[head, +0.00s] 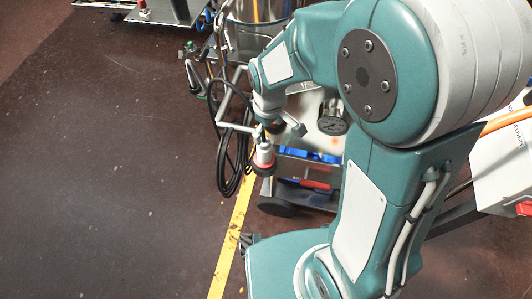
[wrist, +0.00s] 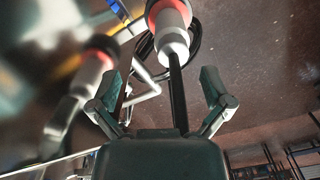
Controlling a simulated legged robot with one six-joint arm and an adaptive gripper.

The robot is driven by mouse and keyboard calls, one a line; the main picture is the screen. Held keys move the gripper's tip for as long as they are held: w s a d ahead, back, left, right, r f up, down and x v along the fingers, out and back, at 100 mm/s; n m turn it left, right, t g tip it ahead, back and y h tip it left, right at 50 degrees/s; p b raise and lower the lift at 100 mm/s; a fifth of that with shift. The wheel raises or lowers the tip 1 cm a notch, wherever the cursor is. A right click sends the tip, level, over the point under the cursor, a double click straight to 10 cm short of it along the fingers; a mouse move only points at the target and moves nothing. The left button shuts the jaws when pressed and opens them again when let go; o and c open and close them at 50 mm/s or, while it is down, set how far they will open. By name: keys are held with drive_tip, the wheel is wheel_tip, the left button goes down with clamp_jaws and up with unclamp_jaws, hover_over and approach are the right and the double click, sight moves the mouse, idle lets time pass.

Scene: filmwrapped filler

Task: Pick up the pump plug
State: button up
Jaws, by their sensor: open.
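The pump plug (head: 264,158), red at the bottom and white-grey above, hangs upright beside the steel cart. In the wrist view the plug (wrist: 172,38) is at the top centre, beyond my fingertips, and its black cable runs down between them. My gripper (wrist: 163,82) is open, with one finger on each side of the cable. The fingers appear apart from the plug and cable. In the head view my wrist is just above the plug, and the fingers are hard to make out.
A cart (head: 290,180) with blue and red items on its shelves stands right behind the plug. Looped black cable (head: 228,160) hangs to its left. In the wrist view shiny metal at left mirrors the plug and finger. The brown floor (head: 110,180) at left is clear.

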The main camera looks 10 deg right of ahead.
sight(262, 147)
wheel_tip(262, 147, down, 2)
drive_tip(key=shift+a+f, duration=0.15)
drive_tip(key=f, duration=0.1)
drive_tip(key=a+f, duration=0.1)
drive_tip(key=f, duration=0.2)
drive_tip(key=shift+s+a+f, duration=0.15)
drive_tip(key=shift+s+a, duration=0.05)
drive_tip(key=shift+s, duration=0.2)
drive_tip(key=shift+d+f, duration=0.3)
drive_tip(key=shift+f, duration=0.25)
drive_tip(key=shift+a, duration=0.15)
clamp_jaws()
